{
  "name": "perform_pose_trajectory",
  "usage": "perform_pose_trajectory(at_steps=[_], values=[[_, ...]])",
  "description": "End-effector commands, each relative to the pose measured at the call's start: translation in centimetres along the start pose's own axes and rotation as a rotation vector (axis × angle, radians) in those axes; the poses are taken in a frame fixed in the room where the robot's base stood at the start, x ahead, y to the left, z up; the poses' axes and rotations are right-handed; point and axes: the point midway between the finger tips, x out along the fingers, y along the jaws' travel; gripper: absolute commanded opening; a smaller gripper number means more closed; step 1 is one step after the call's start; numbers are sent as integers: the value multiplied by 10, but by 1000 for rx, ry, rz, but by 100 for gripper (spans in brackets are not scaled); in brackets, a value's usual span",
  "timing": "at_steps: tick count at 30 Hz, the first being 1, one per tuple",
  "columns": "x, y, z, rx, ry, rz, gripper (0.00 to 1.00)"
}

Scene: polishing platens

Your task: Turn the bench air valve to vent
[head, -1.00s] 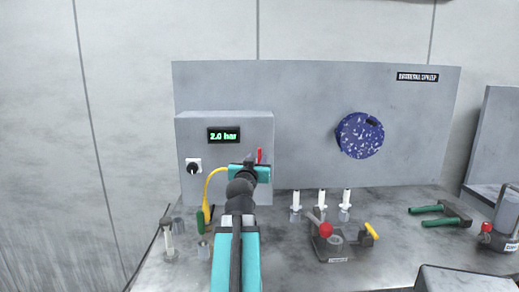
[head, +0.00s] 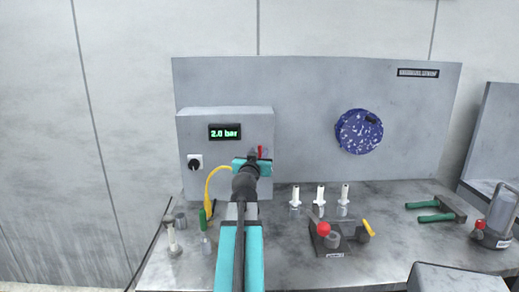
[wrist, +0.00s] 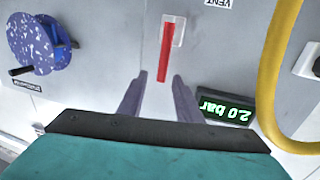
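The bench air valve's red lever (wrist: 166,52) shows in the wrist view on a pale plate, nearly upright in the picture. It also shows in the head view (head: 260,150) on the grey panel box, partly hidden by my gripper (head: 253,156). In the wrist view my gripper (wrist: 158,82) is open, a finger on each side of the lever's near end. I cannot tell whether either finger touches it. A VENT label (wrist: 218,3) appears upside down beside the lever's far end. The green display (head: 224,132) reads 2.0 bar.
A yellow hose (head: 208,183) curves close to my arm, left of it. A black knob (head: 194,164) is on the box. A blue speckled disc (head: 359,132) is on the back panel. White-topped bottles (head: 320,196) and a red-knobbed fixture (head: 333,237) stand on the bench, right of my arm.

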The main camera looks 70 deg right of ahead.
Motion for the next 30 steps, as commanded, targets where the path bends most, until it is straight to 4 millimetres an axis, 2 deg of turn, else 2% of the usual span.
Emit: perform_pose_trajectory(at_steps=[3, 15, 30], values=[[14, 0, -2, 0, -1, 1, 32], [46, 1, -1, 0, 0, 1, 32], [52, 1, 0, 0, 0, 1, 32]])
